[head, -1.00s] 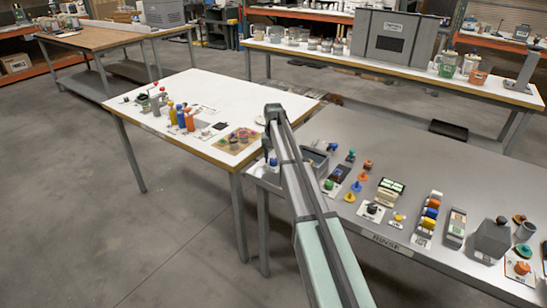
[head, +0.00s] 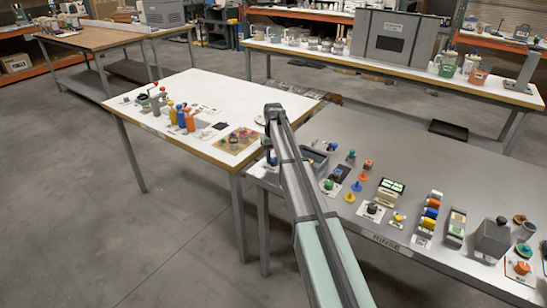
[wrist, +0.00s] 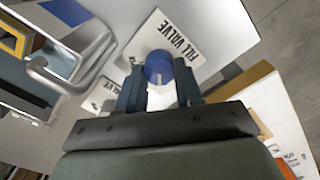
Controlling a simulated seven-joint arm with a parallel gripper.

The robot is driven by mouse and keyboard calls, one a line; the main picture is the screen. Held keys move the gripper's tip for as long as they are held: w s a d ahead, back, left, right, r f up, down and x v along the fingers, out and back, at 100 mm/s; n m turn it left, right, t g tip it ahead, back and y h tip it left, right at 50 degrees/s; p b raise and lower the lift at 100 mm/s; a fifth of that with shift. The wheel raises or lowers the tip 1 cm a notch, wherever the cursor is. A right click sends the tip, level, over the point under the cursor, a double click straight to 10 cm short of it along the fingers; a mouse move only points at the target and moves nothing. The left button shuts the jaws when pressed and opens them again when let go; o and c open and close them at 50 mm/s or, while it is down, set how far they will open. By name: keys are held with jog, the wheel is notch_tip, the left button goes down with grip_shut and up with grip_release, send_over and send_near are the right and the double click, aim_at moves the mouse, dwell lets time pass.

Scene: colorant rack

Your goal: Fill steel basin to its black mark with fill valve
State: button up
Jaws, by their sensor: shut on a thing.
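In the wrist view, a round blue knob (wrist: 159,67) sits beside a white label reading FILL VALVE (wrist: 180,42). My gripper (wrist: 160,82) is shut on this knob, with one dark finger on each side of it. A bent metal spout (wrist: 65,78) shows at the left of the wrist view, by the edge of a grey basin (wrist: 22,98). In the head view the grey steel basin (head: 316,158) stands just right of my gripper, partly behind my arm. The knob and fingertips are not clear there. I cannot make out the black mark or the water level.
The grey bench (head: 350,130) has bare room behind the basin. A white table (head: 175,90) with coloured bottles adjoins at the left.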

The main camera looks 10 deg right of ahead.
aim_at(273, 159)
jog(key=shift+n, duration=0.3)
jog(key=o, duration=1)
jog(key=shift+o, duration=0.2)
jog(key=shift+r, duration=0.1)
notch_tip(273, 159, up, 14)
